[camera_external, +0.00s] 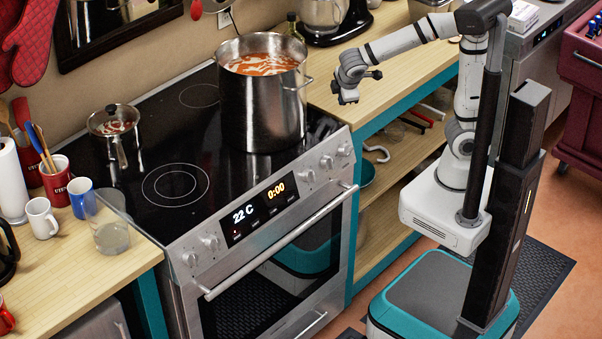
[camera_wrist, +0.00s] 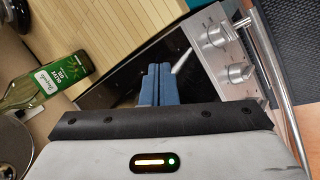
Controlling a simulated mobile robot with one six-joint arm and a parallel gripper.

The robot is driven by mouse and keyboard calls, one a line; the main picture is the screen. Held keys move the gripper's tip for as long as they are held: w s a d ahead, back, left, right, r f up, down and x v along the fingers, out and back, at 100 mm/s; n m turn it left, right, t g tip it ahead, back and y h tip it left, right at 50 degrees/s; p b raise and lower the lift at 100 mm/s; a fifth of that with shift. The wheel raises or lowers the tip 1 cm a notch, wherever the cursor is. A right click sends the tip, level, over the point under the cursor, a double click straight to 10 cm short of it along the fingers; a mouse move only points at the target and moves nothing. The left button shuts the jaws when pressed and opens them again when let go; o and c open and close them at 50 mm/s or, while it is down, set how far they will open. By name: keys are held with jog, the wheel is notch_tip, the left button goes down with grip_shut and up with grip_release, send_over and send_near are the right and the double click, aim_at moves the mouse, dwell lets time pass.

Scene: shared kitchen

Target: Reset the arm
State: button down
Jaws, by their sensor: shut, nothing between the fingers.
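My gripper (camera_external: 349,96) is shut and empty in the external view. It hangs over the wooden counter, just right of the large steel pot. In the wrist view its blue fingers (camera_wrist: 156,86) are together at the centre, with the dark stove top beyond them. My arm reaches left from its column at the right of the external view. The gripper touches nothing that I can see.
The large pot (camera_external: 262,110) of red soup stands on the stove (camera_external: 178,215), with a small saucepan (camera_external: 116,135) at the back left. An olive oil bottle (camera_wrist: 45,85) lies left in the wrist view. Mugs and a glass jar (camera_external: 110,235) stand on the left counter.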

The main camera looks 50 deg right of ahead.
jog(key=s+d+m+g+y+p, duration=0.1)
jog(key=s+d+m, duration=0.3)
jog(key=d, duration=0.5)
jog(key=s+d+f+m+g+y+p, duration=0.1)
jog(key=s+d+m, duration=0.4)
jog(key=d, duration=0.5)
jog(key=shift+d+f+m+y, duration=0.3)
jog(key=shift+m+y, duration=0.4)
jog(key=shift+m, duration=0.5)
jog(key=shift+s, duration=0.1)
